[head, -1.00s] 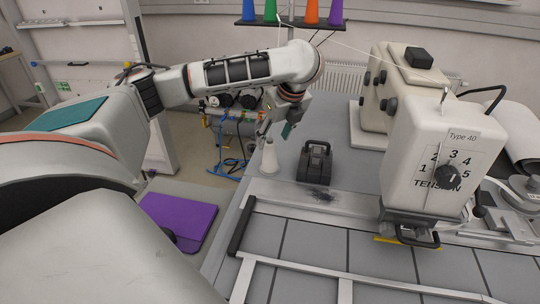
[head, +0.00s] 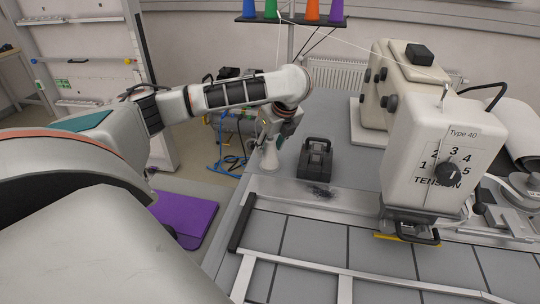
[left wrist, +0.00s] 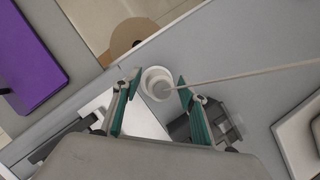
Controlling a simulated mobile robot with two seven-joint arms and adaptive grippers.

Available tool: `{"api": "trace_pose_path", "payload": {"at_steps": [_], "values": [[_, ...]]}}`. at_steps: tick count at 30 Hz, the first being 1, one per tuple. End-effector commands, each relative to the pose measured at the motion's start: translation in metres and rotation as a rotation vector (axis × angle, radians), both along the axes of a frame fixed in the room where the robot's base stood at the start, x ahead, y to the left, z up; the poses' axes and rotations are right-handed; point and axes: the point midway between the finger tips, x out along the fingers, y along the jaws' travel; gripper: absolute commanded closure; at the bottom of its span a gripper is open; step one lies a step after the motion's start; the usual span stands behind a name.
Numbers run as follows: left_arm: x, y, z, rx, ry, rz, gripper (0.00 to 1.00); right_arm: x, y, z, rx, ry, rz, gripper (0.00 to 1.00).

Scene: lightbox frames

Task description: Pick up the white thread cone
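The white thread cone (head: 269,157) stands upright near the left edge of the grey worktable (head: 345,112), its upper part partly covered by my left gripper (head: 271,127). In the left wrist view I look down on the cone (left wrist: 153,78) as pale round rings. It lies between the two green-padded fingers of my left gripper (left wrist: 158,86). The fingers are open, with a small gap visible on each side of the cone. My right gripper is not in view.
A dark block with a handle (head: 315,160) stands just right of the cone. The sewing machine head (head: 430,155) is farther right. Coloured cones (head: 312,10) stand on a rack behind. A pale strand (left wrist: 245,74) crosses the wrist view from the cone.

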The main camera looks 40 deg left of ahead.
Motion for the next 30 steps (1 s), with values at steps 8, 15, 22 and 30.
{"api": "trace_pose_path", "payload": {"at_steps": [8, 15, 22, 30], "values": [[0.0, 0.0, 0.0, 0.0, 0.0, 0.0, 0.94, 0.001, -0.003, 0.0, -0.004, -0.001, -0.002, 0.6], [0.0, 0.0, 0.003, 0.0, -0.001, 0.0, 0.94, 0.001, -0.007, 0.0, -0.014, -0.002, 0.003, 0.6], [0.001, 0.0, 0.026, 0.0, -0.006, 0.0, 0.94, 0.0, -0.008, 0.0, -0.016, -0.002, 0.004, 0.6], [0.002, 0.0, 0.091, 0.002, -0.008, 0.0, 0.94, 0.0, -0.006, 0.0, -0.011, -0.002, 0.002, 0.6]]}}
